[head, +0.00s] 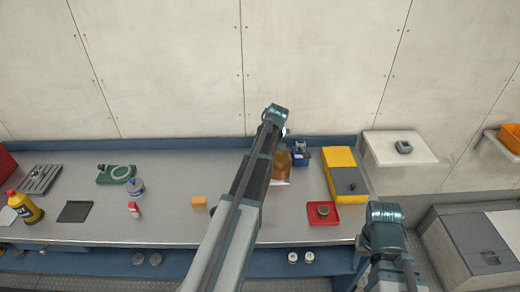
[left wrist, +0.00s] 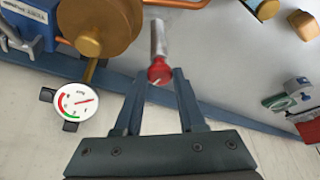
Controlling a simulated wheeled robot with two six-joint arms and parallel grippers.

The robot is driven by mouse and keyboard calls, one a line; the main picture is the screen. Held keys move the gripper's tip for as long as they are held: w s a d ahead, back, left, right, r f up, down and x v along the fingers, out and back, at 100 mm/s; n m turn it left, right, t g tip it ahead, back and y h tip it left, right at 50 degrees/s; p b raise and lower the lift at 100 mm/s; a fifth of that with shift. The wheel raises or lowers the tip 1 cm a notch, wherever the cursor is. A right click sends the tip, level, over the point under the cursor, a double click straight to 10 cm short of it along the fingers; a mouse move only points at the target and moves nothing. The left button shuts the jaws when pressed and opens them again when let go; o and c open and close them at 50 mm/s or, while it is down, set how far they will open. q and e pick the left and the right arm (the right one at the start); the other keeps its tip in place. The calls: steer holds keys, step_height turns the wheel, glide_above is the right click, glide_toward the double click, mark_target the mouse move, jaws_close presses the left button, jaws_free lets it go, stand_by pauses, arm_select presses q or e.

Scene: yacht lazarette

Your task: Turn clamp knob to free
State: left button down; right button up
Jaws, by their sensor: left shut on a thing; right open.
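The clamp knob (left wrist: 159,71) is red with a pale mark and sits at the end of a metal cylinder (left wrist: 157,38). In the left wrist view my left gripper (left wrist: 160,78) has its two fingers on either side of the knob, shut on it. In the head view my left arm reaches over the bench to the back, and its fingers and the knob are hidden behind the arm. My right gripper (head: 385,225) is at the lower right, in front of the bench and empty; its fingertips are not clear.
A brass drum (left wrist: 95,25), a blue box (left wrist: 30,25) and a dial gauge (left wrist: 77,103) are close to the left gripper. On the bench (head: 165,225) stand a yellow case (head: 340,160), a red tray (head: 323,222) and an orange block (head: 199,202).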

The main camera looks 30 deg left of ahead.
arm_select(q)
steer(key=shift+n, duration=0.6)
steer(key=shift+g, duration=0.3)
steer(key=c, duration=0.5)
jaws_free()
steer(key=p+v, duration=1.2)
steer(key=v, duration=0.2)
steer(key=shift+p, duration=0.4)
steer(key=shift+d+f, duration=0.1)
steer(key=shift+f, duration=0.05)
